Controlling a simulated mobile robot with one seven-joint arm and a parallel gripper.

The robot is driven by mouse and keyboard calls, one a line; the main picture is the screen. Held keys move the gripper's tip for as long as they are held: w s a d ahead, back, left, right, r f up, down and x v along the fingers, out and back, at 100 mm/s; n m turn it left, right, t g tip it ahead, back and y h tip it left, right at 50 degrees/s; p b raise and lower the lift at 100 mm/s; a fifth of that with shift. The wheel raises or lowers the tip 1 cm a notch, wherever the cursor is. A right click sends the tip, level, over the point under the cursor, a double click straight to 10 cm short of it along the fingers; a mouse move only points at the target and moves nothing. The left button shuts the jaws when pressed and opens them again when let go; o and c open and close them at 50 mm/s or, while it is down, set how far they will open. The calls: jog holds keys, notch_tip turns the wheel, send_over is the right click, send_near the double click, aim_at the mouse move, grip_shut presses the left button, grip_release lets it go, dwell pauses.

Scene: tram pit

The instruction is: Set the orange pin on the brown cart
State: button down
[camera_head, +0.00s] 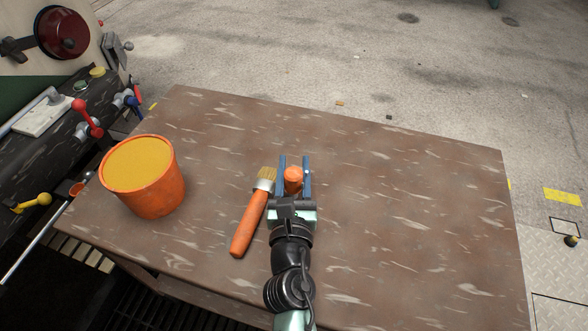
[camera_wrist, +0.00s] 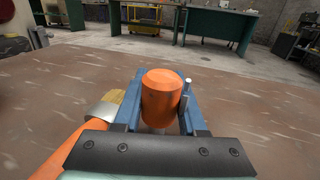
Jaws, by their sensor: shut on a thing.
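The orange pin (camera_head: 293,180) is between the blue fingers of my gripper (camera_head: 294,172), over the middle of the brown cart (camera_head: 400,190). In the wrist view the pin (camera_wrist: 161,97) looks like a short upright orange cylinder with a bevelled top. My gripper (camera_wrist: 160,115) is shut on it, with a finger on each side. The brown cart top (camera_wrist: 50,85) spreads around and beyond it. The pin's lower end is hidden by the gripper, so I cannot tell whether it touches the cart top.
A paintbrush (camera_head: 250,222) with an orange handle lies just left of my gripper. An orange bucket (camera_head: 156,190) with yellow contents stands at the cart's left. The right side of the cart top is clear.

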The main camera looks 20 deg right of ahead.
jog(key=shift+f, duration=0.15)
jog(key=shift+c, duration=2.4)
grip_release()
jog(key=shift+r, duration=0.2)
jog(key=b+v, duration=0.1)
jog(key=v, duration=0.9)
jog(key=shift+s+a+f, duration=0.15)
jog(key=shift+s, duration=0.15)
jog(key=shift+s+a, duration=0.2)
jog(key=shift+s, duration=0.45)
